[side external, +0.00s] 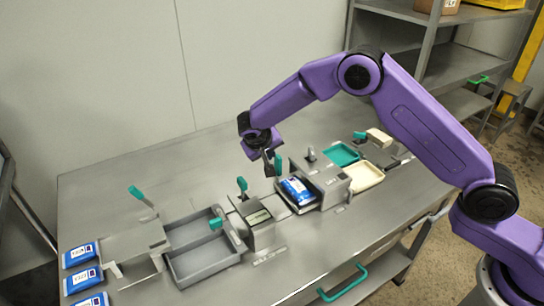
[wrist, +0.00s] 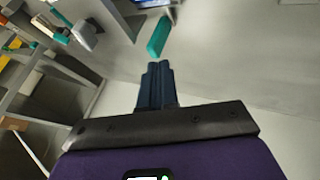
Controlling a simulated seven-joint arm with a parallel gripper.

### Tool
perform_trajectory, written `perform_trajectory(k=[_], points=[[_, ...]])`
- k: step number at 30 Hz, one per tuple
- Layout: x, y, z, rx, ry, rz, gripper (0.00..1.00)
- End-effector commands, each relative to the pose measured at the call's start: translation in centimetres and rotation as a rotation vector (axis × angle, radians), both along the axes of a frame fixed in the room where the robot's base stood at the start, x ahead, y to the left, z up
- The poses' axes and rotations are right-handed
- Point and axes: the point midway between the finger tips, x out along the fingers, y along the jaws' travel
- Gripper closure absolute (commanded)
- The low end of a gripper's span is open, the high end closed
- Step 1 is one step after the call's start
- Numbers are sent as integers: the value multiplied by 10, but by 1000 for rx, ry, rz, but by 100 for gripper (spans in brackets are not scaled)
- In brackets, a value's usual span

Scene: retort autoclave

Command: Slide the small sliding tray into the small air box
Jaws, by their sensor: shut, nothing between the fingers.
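A small dark tray (side external: 299,209) carries a blue and white pouch (side external: 298,190). Its right end meets a small grey metal box (side external: 332,187), apparently the small air box; I cannot tell how far inside the tray sits. My gripper (side external: 270,172) is above and just left of the tray, shut and empty. In the wrist view, my closed fingers (wrist: 158,68) point toward a teal handle (wrist: 160,37), with a small gap in the picture.
A larger grey tray (side external: 206,272) with a teal handle lies left. Several blue pouches (side external: 82,254) lie at the front left. Upright teal levers (side external: 242,184) stand near the boxes. A teal tray (side external: 341,154) and a cream tray (side external: 364,177) are right.

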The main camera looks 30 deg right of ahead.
Motion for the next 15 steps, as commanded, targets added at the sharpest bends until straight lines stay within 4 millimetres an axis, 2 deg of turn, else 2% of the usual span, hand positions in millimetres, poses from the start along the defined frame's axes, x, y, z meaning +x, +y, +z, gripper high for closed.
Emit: perform_trajectory(k=[6,11,15], points=[[-12,16,27,2,-2,1,100],[-15,25,34,1,0,2,100],[-10,48,34,1,-1,3,100]])
